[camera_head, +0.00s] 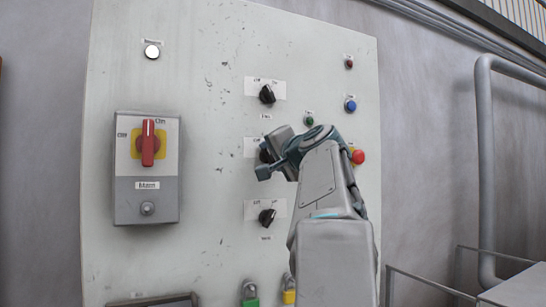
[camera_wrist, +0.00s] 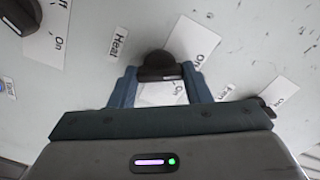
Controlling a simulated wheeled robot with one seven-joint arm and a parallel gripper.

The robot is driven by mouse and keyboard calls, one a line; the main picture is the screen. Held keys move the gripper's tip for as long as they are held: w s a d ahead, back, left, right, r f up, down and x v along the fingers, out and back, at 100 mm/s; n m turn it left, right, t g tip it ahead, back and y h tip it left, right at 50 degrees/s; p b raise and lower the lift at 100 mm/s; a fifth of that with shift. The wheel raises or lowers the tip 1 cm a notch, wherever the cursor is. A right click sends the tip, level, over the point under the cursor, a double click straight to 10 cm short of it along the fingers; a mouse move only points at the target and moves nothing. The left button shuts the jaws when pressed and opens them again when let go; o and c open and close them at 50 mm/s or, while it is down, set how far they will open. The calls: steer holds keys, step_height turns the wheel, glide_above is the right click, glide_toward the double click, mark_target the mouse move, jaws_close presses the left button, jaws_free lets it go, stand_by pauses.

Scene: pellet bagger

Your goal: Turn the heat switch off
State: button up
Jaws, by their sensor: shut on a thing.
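The heat switch is the black rotary knob in the middle of a column of three, mostly hidden behind my gripper in the head view (camera_head: 265,156). In the wrist view the knob (camera_wrist: 157,65) sits between my two fingers, with a "Heat" label (camera_wrist: 118,42) to its left. An "On" label plate (camera_wrist: 191,40) is to its right; its "Off" mark is hard to see there. My gripper (camera_head: 273,153) is at the panel and shut on the knob, with a finger on each side (camera_wrist: 160,82). The knob's exact pointing is unclear.
Similar black knobs stand above (camera_head: 267,94) and below (camera_head: 267,217) on the pale panel (camera_head: 210,120). A red main switch (camera_head: 148,145) is at left. Green (camera_head: 309,121), blue (camera_head: 350,105) and red (camera_head: 358,157) buttons are at right, close to my arm. Padlocks hang below.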

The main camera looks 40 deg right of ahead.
steer(key=o, duration=1)
steer(key=v, duration=1.3)
steer(key=shift+s+a+b, duration=0.15)
steer(key=shift+s+b, duration=0.2)
